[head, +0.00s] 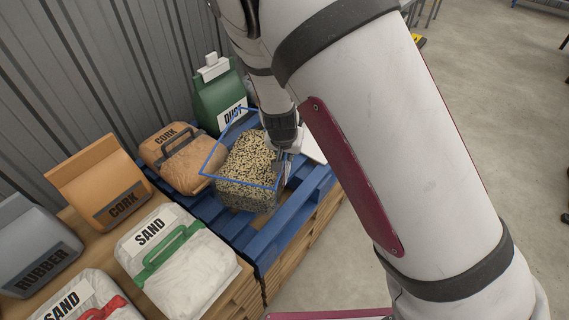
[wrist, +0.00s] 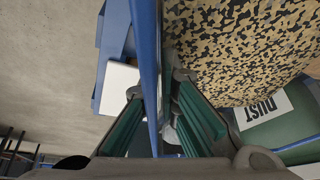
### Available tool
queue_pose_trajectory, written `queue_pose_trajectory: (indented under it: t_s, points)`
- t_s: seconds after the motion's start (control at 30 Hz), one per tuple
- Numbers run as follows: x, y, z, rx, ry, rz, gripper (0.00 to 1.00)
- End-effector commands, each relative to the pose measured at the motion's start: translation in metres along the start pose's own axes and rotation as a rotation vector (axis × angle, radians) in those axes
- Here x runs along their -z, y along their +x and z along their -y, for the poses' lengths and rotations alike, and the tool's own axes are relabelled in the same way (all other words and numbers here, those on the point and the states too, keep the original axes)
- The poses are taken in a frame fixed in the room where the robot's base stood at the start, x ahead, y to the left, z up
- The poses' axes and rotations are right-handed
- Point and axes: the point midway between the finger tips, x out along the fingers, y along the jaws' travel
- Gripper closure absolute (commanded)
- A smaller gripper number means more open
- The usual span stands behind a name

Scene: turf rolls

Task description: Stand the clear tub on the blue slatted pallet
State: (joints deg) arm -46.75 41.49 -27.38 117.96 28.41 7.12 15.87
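The clear tub (head: 247,186) has a blue rim and is filled with black-and-tan speckled granules. In the head view it is upright over the blue slatted pallet (head: 236,226) and appears to rest on its slats. The wrist view shows its blue rim (wrist: 147,60) running between my fingers, with the granules to the right. My gripper (head: 283,163) is at the tub's right side, one finger on each side of the wall. The green-padded fingers (wrist: 160,90) look parted, with gaps beside the wall. Contact with the wall is unclear.
A green DUST bag (head: 217,98) and an orange CORK bag (head: 184,163) stand behind and left of the tub. A white SAND bag (head: 177,262) is at the front left. A flat white item (head: 313,144) lies right of the tub. A corrugated wall (head: 105,62) bounds the back.

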Motion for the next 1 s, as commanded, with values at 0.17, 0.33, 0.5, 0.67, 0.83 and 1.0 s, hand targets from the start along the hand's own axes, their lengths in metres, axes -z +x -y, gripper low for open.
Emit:
queue_pose_trajectory:
  t_s: [0.17,0.33,0.5,0.67,0.83,1.0]
  points:
    - [-0.002,0.009,0.0,0.002,0.002,-0.002,1.0]
    - [-0.011,0.03,-0.001,0.0,0.003,-0.001,1.0]
    - [-0.015,0.038,0.0,0.003,0.003,-0.004,1.0]
    - [-0.014,0.037,0.0,0.003,0.002,-0.004,1.0]
    - [-0.017,0.041,-0.001,0.001,0.001,-0.001,0.95]
    - [-0.016,0.04,-0.001,0.001,0.0,-0.001,0.75]
